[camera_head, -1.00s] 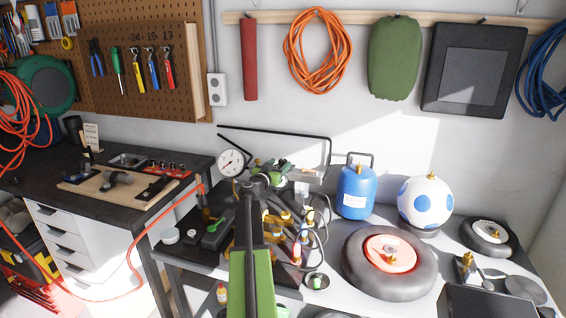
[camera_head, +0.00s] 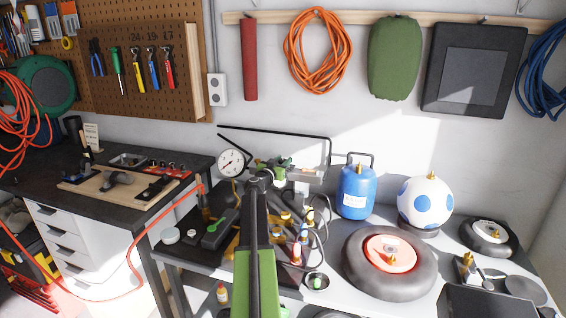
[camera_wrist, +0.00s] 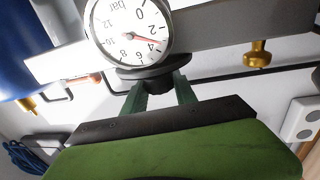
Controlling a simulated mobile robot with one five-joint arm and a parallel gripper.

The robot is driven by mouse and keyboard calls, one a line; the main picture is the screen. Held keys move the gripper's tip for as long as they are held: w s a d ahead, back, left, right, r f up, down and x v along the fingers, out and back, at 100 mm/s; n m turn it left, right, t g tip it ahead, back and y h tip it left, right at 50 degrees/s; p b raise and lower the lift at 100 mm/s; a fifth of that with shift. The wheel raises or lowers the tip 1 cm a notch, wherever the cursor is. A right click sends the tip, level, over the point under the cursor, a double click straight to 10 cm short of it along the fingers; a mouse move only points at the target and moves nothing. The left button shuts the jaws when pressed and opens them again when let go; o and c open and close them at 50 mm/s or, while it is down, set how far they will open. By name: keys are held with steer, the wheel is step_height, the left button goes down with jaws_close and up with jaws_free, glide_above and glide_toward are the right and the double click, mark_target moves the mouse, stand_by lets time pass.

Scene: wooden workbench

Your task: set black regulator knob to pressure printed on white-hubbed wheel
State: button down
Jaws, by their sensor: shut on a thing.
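In the wrist view the black regulator knob (camera_wrist: 156,76) sits against a round white gauge (camera_wrist: 128,28). The two green fingers of my gripper (camera_wrist: 159,84) are shut on its sides. The gauge appears upside down; its red needle points between 2 and 4 bar, nearer 4. In the head view my gripper (camera_head: 284,168) is at the back of the bench, and the knob is not clear there. A white dial gauge (camera_head: 231,163) stands to its left. The white-hubbed wheel (camera_head: 489,237) lies at the far right; its print is too small to read.
A blue tank (camera_head: 356,192), a white blue-spotted ball (camera_head: 425,203) and a red-hubbed wheel (camera_head: 389,283) stand right of my arm. Fittings and hoses (camera_head: 302,240) crowd beside it. A brass fitting (camera_wrist: 257,54) shows right of the gauge in the wrist view.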

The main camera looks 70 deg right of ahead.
steer(key=shift+s+t, duration=0.1)
steer(key=shift+t, duration=0.2)
steer(key=n+t, duration=0.2)
steer(key=shift+s+t, duration=0.1)
steer(key=shift+t, duration=0.3)
steer(key=shift+n+t+y, duration=0.7)
steer(key=shift+n+t, duration=0.6)
steer(key=shift+t, duration=0.55)
steer(key=shift+n+t+y, duration=0.7)
steer(key=shift+n+t, duration=0.6)
steer(key=shift+t, duration=0.55)
steer(key=c, duration=1)
jaws_free()
steer(key=v, duration=1.7)
